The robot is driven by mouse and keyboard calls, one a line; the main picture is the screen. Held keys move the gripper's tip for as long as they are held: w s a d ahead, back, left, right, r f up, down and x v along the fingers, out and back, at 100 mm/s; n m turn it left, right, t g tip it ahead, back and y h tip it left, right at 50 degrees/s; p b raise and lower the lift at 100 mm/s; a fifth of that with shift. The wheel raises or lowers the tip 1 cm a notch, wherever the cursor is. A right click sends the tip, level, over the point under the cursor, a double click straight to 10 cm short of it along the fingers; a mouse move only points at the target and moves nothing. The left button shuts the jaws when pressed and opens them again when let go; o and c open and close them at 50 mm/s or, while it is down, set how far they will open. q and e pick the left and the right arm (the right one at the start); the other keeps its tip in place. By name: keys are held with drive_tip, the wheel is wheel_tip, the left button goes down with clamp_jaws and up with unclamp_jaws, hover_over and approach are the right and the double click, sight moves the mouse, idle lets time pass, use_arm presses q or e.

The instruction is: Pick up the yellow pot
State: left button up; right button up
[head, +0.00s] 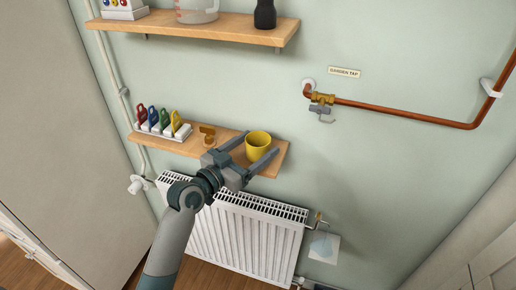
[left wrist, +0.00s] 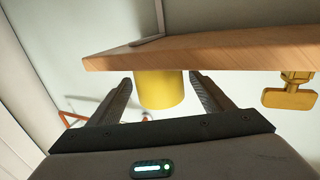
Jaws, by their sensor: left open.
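The yellow pot (head: 258,147) stands upright on the right part of the lower wooden shelf (head: 270,170). My left gripper (head: 262,141) is open, with one finger on each side of the pot. In the left wrist view, which looks upside down, the pot (left wrist: 160,92) shows between the two fingers of the left gripper (left wrist: 160,76), with a gap beside the finger at the left; contact at the other finger is unclear. My right gripper is not in view.
Left of the pot are a small brass piece (head: 207,132) and a white rack (head: 163,132) with several coloured clips. A white radiator (head: 240,228) is below the shelf. An upper shelf (head: 190,27) holds a jug (head: 197,11). A copper pipe (head: 405,113) runs at right.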

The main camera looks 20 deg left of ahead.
sight(265, 138)
use_arm(q)
drive_tip(key=shift+w+d+r, duration=0.15)
drive_tip(key=shift+w+r, duration=0.1)
drive_tip(key=shift+w, duration=0.15)
drive_tip(key=p+x, duration=0.2)
drive_tip(key=x, duration=0.1)
drive_tip(key=shift+r, duration=0.15)
drive_tip(key=shift+w+d, duration=0.25)
drive_tip(key=shift+w, duration=0.25)
drive_tip(key=c, duration=1.2)
